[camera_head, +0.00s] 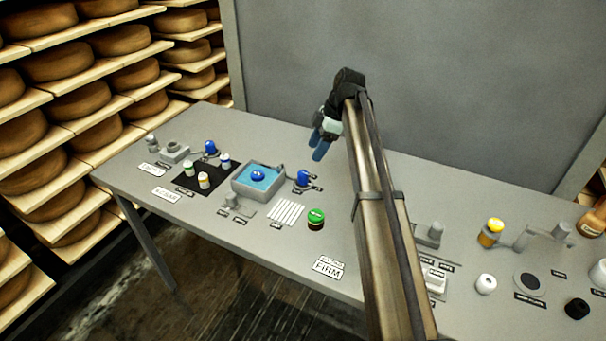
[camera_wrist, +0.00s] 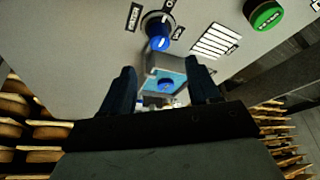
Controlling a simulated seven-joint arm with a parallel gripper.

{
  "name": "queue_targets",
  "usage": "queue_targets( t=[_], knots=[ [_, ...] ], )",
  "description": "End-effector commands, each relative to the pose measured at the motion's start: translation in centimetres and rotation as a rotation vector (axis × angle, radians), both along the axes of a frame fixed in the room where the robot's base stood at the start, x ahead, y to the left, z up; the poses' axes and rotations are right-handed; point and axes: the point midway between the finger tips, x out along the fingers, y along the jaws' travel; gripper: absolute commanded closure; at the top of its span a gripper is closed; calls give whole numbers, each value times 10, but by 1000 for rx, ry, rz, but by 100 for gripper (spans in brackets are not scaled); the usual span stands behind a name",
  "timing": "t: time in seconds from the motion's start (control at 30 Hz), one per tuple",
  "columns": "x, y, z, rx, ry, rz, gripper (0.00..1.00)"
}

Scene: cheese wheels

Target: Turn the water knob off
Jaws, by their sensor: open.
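A blue knob (camera_head: 303,178) stands on the grey table, just right of a water basin (camera_head: 238,189). In the wrist view the blue knob (camera_wrist: 157,32) sits on a dark round base with small labels around it, too blurred to read surely. The basin (camera_wrist: 150,66) shows beyond it, between my fingers. My gripper (camera_head: 318,148) is open and empty, raised above the table near this knob and apart from it. Its two dark blue fingers (camera_wrist: 161,68) spread on either side in the wrist view.
A second blue knob (camera_head: 210,147) stands farther left, near a black mat (camera_head: 188,184) with small bottles. White sticks (camera_head: 286,212) and a green-topped button (camera_head: 316,218) lie in front of the knob. Shelves of cheese wheels (camera_head: 75,105) line the left; a grey panel (camera_head: 450,80) stands behind.

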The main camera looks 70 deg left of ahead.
Motion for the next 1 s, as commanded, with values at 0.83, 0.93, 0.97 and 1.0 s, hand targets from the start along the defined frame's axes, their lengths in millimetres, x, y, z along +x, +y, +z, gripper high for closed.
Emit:
queue_targets(
  t=[0.83, 0.93, 0.97, 1.0],
  knots=[
    [-41, 8, -101, 0, 0, -2, 39],
    [-41, 8, -102, 0, 0, -2, 39],
    [-41, 8, -102, 0, 0, -2, 39],
    [-41, 8, -102, 0, 0, -2, 39]
  ],
)
